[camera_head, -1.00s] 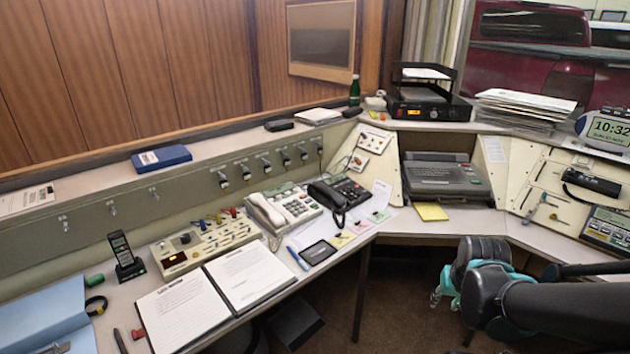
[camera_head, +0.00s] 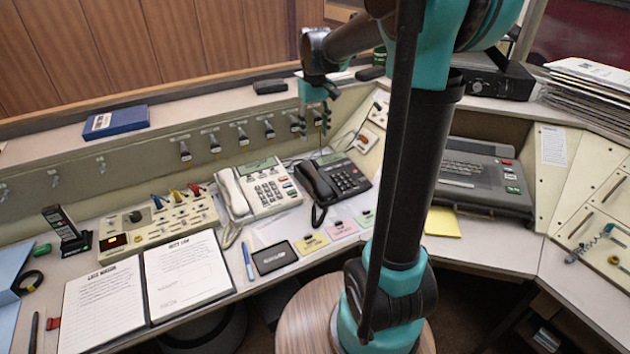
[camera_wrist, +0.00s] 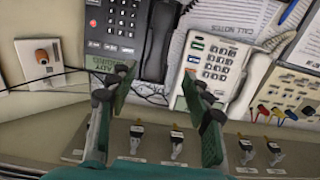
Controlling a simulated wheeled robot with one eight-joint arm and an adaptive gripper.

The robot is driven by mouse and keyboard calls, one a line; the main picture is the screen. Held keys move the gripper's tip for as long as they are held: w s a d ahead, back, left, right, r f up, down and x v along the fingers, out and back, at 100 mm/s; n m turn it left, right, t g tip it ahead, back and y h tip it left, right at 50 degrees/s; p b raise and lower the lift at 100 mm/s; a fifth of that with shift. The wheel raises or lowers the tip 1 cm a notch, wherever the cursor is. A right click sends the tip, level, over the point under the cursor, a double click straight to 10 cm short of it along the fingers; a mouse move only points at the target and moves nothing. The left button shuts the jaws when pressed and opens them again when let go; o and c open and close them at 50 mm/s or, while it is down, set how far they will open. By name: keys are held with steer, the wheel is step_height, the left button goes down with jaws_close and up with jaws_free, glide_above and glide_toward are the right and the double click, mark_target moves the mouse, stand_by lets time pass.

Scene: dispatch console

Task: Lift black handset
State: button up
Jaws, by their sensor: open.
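The black handset (camera_head: 315,187) rests on the left side of the black desk phone (camera_head: 345,175) on the console, beside the white phone. My gripper (camera_head: 318,122) hangs over the sloped back panel, above and behind the phone. In the wrist view my gripper (camera_wrist: 157,80) is open, its two fingers spread and nothing between them in their grip.
A white phone (camera_head: 258,190) stands just left of the black phone. Keys (camera_head: 241,135) stick out of the back panel below my gripper. A grey typewriter-like machine (camera_head: 475,175) sits to the right. Several colored notes and an open binder (camera_head: 180,275) lie in front.

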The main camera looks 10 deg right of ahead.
glide_above(315, 174)
step_height(315, 174, down, 11)
steer(key=shift+a+f, duration=0.15)
steer(key=shift+f, duration=2.9)
